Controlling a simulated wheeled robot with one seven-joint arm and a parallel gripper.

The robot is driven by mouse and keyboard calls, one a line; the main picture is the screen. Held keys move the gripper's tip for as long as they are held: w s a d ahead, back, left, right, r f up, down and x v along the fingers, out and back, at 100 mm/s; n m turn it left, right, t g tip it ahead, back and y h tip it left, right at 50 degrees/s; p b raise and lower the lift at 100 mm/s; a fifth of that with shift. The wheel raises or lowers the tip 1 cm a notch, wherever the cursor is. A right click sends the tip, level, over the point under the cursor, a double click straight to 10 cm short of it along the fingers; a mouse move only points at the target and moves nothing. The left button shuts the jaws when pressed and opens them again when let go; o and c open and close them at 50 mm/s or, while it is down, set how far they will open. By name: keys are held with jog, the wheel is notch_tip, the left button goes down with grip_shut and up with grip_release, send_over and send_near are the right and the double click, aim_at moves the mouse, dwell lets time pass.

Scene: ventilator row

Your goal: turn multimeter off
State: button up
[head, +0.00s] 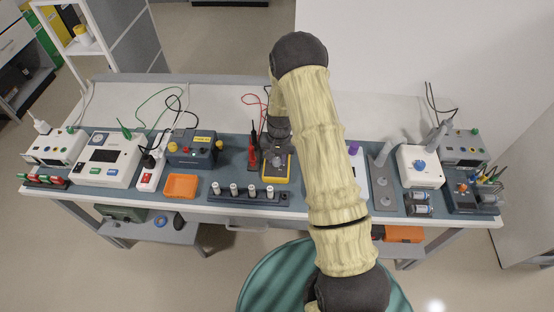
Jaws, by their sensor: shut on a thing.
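The multimeter (277,177) is a yellow-edged device with a dark face, lying on the blue-grey bench mat left of my arm in the head view. My gripper (275,155) points down over its upper part and is shut, apparently on its dial. The gripper hides the dial and most of the upper face, so the dial's setting cannot be read. A red and black probe holder (253,153) stands close to the multimeter's left side.
A dark rack with several white-topped pegs (244,193) lies in front. An orange tray (181,186) and a blue box with yellow knobs (193,149) are to the left. A white box with a blue knob (419,167) is to the right. Loose cables lie behind.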

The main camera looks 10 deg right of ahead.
aim_at(279, 159)
jog(key=shift+w+n+b, duration=0.1)
jog(key=shift+n+b, duration=0.25)
jog(key=shift+n, duration=0.95)
jog(key=o, duration=1)
jog(key=r, duration=0.5)
jog(key=r+b, duration=0.1)
jog(key=r, duration=0.5)
jog(key=r+b, duration=0.1)
jog(key=r, duration=0.5)
jog(key=shift+d+r, duration=0.25)
jog(key=shift+d, duration=0.15)
